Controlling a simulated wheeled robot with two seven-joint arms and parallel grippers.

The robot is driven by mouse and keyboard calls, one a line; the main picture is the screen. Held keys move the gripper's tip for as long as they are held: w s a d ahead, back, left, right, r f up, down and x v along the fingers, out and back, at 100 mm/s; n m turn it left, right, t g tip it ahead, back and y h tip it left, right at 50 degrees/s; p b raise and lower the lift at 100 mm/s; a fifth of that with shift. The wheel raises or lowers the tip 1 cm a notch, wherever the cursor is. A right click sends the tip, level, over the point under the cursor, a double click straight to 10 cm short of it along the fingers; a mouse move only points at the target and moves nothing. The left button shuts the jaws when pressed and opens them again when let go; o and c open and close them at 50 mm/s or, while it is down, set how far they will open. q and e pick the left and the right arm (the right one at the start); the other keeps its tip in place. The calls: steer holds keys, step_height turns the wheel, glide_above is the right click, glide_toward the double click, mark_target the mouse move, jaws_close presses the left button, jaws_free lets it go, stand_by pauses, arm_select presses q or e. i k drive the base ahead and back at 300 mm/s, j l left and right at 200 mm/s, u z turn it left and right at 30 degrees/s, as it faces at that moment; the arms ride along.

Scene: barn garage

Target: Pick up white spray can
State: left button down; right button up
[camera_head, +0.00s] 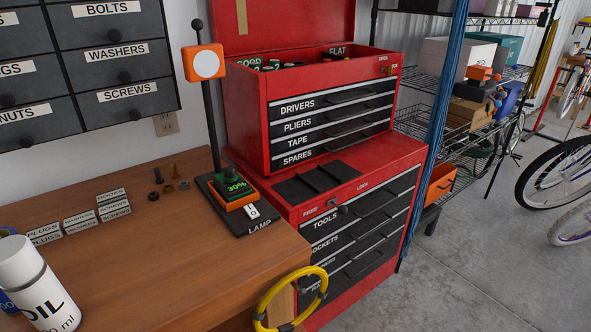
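A white can (33,283) with a rounded white cap stands upright at the lower left of the wooden workbench (190,255). Black letters on its side read "OIL", with part of a volume marking below. Neither of my grippers is in the head view.
Label tags (85,220), small bolts and nuts (168,187), and a lamp (235,195) sit on the bench. A yellow ring (290,295) is at its front right edge. A red tool chest (360,205) stands right; the bench's front middle is clear.

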mark_target(27, 279)
steer(key=u, duration=1.55)
steer(key=z, duration=0.3)
steer(key=j+z, duration=0.85)
steer(key=z, duration=0.15)
steer(key=k, duration=0.05)
